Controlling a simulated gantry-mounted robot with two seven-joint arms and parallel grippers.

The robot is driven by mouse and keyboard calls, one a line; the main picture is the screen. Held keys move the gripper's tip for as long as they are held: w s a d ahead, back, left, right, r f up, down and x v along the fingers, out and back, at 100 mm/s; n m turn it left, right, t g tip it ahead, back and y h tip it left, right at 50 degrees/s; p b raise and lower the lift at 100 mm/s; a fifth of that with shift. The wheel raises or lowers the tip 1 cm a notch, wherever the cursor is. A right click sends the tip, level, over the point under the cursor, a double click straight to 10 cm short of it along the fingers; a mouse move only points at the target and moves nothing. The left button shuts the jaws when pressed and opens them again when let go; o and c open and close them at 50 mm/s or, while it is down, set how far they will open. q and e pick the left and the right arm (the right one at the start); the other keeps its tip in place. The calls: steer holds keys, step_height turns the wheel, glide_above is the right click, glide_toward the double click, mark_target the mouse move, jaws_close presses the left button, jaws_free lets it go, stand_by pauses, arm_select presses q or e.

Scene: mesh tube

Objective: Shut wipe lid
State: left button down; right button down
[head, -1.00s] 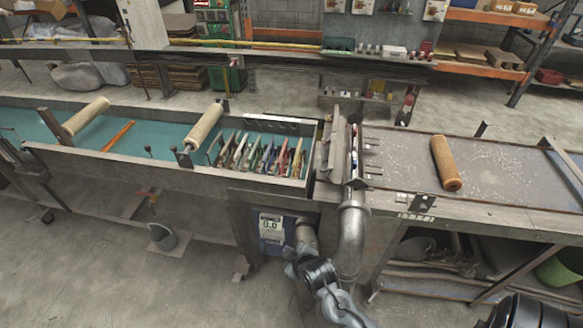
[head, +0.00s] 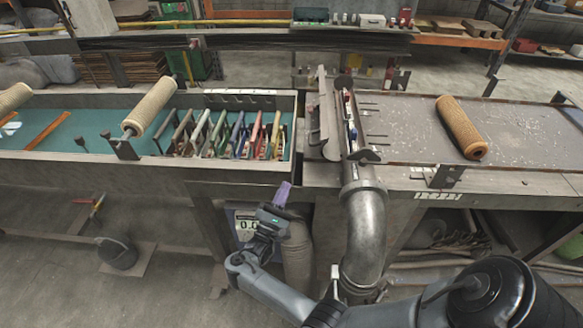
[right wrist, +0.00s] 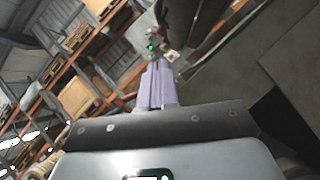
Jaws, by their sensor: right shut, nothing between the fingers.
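A grey metal flap (head: 326,118), which looks like the wipe lid, stands at the junction between the trough and the right-hand table. It appears tilted back to the left of a narrow slot (head: 351,122), where small red, white and blue items show, so it looks open. My right gripper (head: 283,194) is below and left of the flap, in front of the bench edge, apart from it. Its lilac fingers are together and hold nothing; they also show in the right wrist view (right wrist: 158,86). The flap cannot be made out in that view. My left gripper is not in view.
A thick metal pipe (head: 364,225) rises under the slot, close to my right arm. The trough (head: 90,172) holds several coloured upright plates. Tan rollers lie on the trough (head: 152,106) and table (head: 460,127). A display box (head: 245,224) hangs below.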

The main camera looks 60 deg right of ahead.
steer(key=shift+s+d+r+p, duration=0.15)
steer(key=shift+d+r+p, duration=0.4)
steer(key=shift+d+r, duration=0.9)
steer(key=shift+s+d+r+p, duration=0.1)
steer(key=shift+d+r+p, duration=0.45)
steer(key=shift+d+r, duration=0.9)
steer(key=shift+s+d+r+p, duration=0.15)
steer(key=shift+d+r+p, duration=0.6)
steer(key=shift+d, duration=1.2)
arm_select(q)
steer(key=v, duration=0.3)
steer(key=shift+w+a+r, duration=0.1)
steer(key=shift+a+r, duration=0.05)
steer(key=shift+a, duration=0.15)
arm_select(e)
steer(key=shift+r, duration=0.2)
arm_select(q)
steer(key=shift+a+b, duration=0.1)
steer(key=shift+b, duration=0.2)
